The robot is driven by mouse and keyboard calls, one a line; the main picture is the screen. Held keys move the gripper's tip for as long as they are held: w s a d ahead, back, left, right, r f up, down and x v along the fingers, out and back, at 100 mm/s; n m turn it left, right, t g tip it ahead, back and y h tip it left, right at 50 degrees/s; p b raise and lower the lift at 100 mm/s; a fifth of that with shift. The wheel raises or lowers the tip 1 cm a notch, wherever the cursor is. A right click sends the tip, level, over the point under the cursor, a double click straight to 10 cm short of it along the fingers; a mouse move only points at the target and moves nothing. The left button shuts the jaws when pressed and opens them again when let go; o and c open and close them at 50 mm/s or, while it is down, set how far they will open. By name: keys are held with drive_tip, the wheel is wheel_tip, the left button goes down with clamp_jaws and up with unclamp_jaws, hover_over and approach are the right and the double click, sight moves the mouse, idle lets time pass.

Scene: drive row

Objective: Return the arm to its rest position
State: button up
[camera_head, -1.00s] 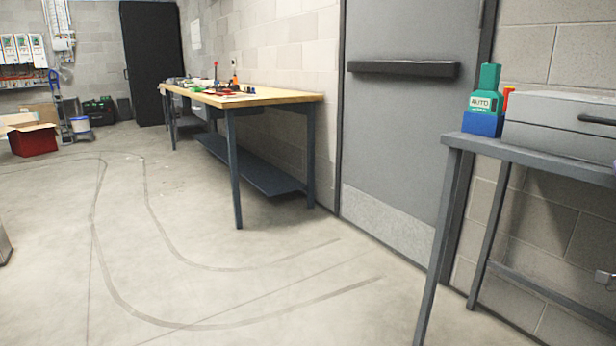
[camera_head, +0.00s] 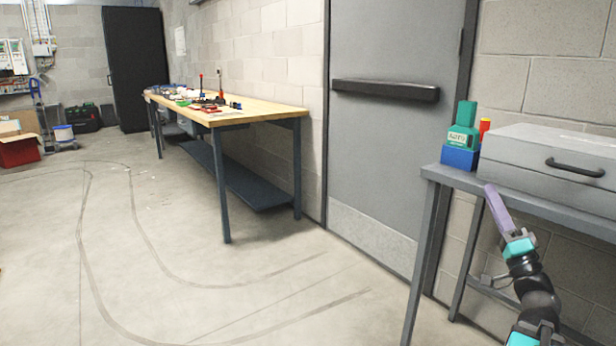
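My arm reaches up into the picture at the lower right, with black links, teal joints and a slim purple piece at its upper end. That purple end (camera_head: 497,210) is in front of the front edge of the grey side table (camera_head: 450,178). I cannot make out two separate fingers, so whether my gripper is open or shut does not show. I see no object held at this end. The lower part of my arm is cut off by the frame.
A grey case (camera_head: 555,170) and a teal bottle (camera_head: 463,130) in a blue holder (camera_head: 460,158) stand on the side table, close to my arm. A grey door (camera_head: 390,150) is behind. A workbench (camera_head: 262,110) with tools stands further left. The floor (camera_head: 200,270) in front is open.

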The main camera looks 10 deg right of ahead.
drive_tip(key=w+a+f+n+g+y+p, duration=0.2)
drive_tip(key=w+a+f+g+y+p, duration=0.25)
drive_tip(key=a, duration=0.55)
drive_tip(key=w+a+f+n+g+y+p, duration=0.2)
drive_tip(key=w+a+f+y+p, duration=0.1)
drive_tip(key=w+a+f+p, duration=0.55)
drive_tip(key=s+a+f+n+g+y+p, duration=0.2)
drive_tip(key=a+f+g+p, duration=0.4)
drive_tip(key=a, duration=0.7)
drive_tip(key=s+a+f+n+g+y+p, duration=0.1)
drive_tip(key=s+a+f+n+g+p, duration=0.15)
drive_tip(key=a+f, duration=0.7)
drive_tip(key=s+a+f+n+g+h+p, duration=0.1)
drive_tip(key=s+a+f+g+p, duration=0.4)
drive_tip(key=s, duration=0.7)
drive_tip(key=s+a+f+n+g+h+p, duration=0.2)
drive_tip(key=s+a+f+g+p, duration=0.2)
drive_tip(key=s+a+f+g, duration=0.5)
drive_tip(key=s+d+f+h, duration=0.3)
drive_tip(key=s+d, duration=0.2)
drive_tip(key=s, duration=0.6)
drive_tip(key=s+d+f+g+h, duration=0.1)
drive_tip(key=s+d+h, duration=0.3)
drive_tip(key=d, duration=0.6)
drive_tip(key=shift+s+d+f+m+g+h+p, duration=0.25)
drive_tip(key=shift+s+d+m+g+h+p, duration=0.15)
drive_tip(key=shift+g, duration=0.2)
